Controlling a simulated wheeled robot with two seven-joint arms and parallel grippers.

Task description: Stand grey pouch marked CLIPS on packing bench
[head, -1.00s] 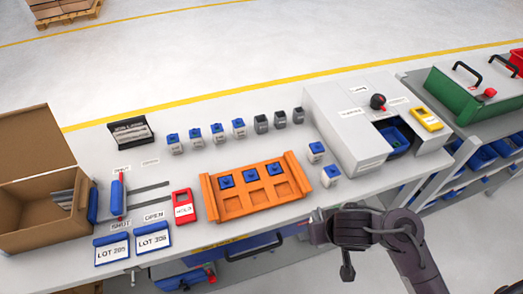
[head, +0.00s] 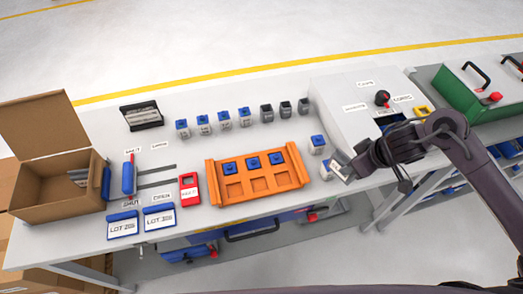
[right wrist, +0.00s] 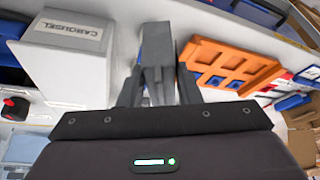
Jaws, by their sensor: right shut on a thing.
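My right gripper (head: 352,166) is shut on a small pale grey pouch (head: 340,171) at the bench's right front, beside the orange tray. The pouch is tilted in the head view, and a light label face shows, but I cannot read its print. In the right wrist view the grey held thing (right wrist: 156,75) is between the fingers, partly hidden by them. I cannot tell whether it touches the packing bench (head: 190,238). My left gripper is not in view.
The orange tray (head: 232,205) with blue-topped pieces lies left of the gripper. A blue-topped container (head: 317,144) stands close by, and the white carousel housing (head: 345,112) is behind. Several small containers line the back. An open carton (head: 52,190) stands far left.

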